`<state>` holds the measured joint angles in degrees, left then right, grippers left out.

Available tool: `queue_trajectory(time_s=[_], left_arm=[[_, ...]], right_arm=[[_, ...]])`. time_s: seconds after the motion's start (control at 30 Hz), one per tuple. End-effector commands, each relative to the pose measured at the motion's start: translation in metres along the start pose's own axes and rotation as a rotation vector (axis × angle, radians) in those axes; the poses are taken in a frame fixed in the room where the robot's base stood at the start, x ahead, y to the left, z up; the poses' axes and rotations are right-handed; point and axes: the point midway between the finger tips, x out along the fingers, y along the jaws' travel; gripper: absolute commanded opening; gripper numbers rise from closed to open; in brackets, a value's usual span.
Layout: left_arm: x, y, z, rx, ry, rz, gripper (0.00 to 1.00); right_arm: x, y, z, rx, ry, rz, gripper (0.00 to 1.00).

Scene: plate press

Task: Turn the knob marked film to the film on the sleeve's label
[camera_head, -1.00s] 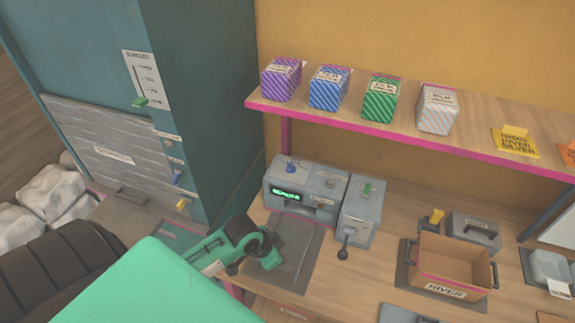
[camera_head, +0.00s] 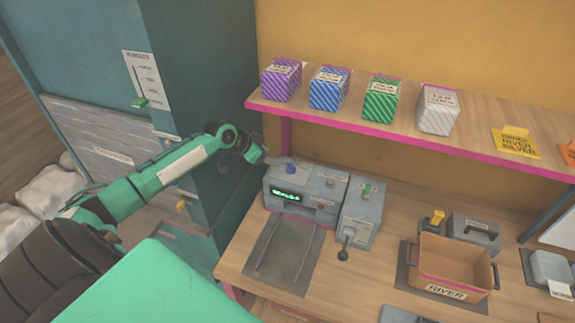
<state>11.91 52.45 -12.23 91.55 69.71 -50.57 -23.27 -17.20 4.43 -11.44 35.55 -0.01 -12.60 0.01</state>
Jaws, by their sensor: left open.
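A grey press (camera_head: 305,196) with a lit green display stands on the bench. A blue knob (camera_head: 291,168) and a smaller grey knob (camera_head: 330,182) sit on its top. A green knob (camera_head: 367,189) sits on the adjoining grey box (camera_head: 358,215). Their small labels are unreadable, so I cannot tell which is marked film. My left gripper (camera_head: 267,159) is open, just left of the blue knob; I cannot tell whether it touches. No sleeve with a readable film label can be made out. My right gripper is not in view.
Striped purple, blue, green and silver film boxes (camera_head: 381,100) stand on the shelf (camera_head: 460,127) above, beside a yellow card (camera_head: 515,143) reading "ORDER RIVER SILVER". A brown crate (camera_head: 452,268) marked "RIVER" is at right. The teal cabinet (camera_head: 200,80) stands close on the left.

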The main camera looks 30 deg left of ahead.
Motion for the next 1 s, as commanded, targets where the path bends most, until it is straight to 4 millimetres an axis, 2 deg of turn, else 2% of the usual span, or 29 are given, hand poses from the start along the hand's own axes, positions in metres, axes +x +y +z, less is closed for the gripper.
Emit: queue_trajectory(time_s=[0.03, 0.3, 0.5, 0.7, 1.0], left_arm=[[0.015, 0.0, 0.004, -0.001, 0.004, 0.0, 0.55], [0.06, 0.0, 0.005, 0.0, 0.001, 0.0, 0.55], [0.087, 0.0, 0.004, 0.0, 0.001, -0.001, 0.55], [0.099, 0.0, 0.003, 0.0, -0.001, -0.001, 0.55], [0.101, 0.0, 0.001, 0.001, -0.001, -0.001, 0.55]], right_arm=[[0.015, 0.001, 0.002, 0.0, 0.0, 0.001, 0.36], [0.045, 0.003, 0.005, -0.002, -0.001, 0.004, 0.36], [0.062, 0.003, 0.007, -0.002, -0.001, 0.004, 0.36], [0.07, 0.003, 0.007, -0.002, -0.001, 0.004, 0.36], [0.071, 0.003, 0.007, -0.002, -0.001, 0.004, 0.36]])
